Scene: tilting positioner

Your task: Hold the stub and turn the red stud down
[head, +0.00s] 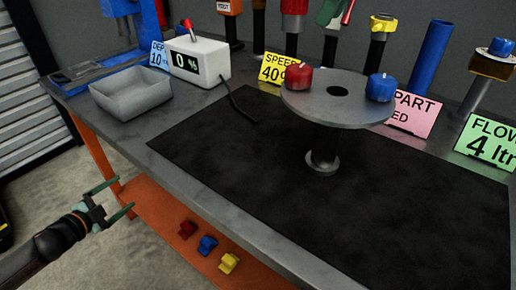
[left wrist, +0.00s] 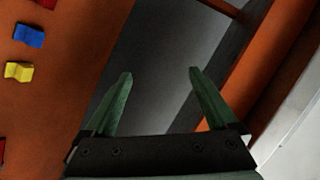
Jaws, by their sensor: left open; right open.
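A grey round plate (head: 312,105) with a dark centre hole stands on a black post (head: 324,145) with a round foot, on the black mat. A red stud (head: 298,82) sits on its left side and a blue stud (head: 380,87) on its right side; both point up. I cannot tell which part is the stub. My left gripper (head: 125,193) is open and empty off the bench's left front edge, far from the plate. In the left wrist view its open fingers (left wrist: 160,73) have nothing between them. My right gripper is not in view.
A black mat (head: 230,165) covers most of the bench, clear around the post. A grey tray (head: 130,97) and a white box with a display (head: 198,62) stand at the back left. Tools and signs line the back. Small coloured pieces (head: 207,244) lie on the orange lower shelf.

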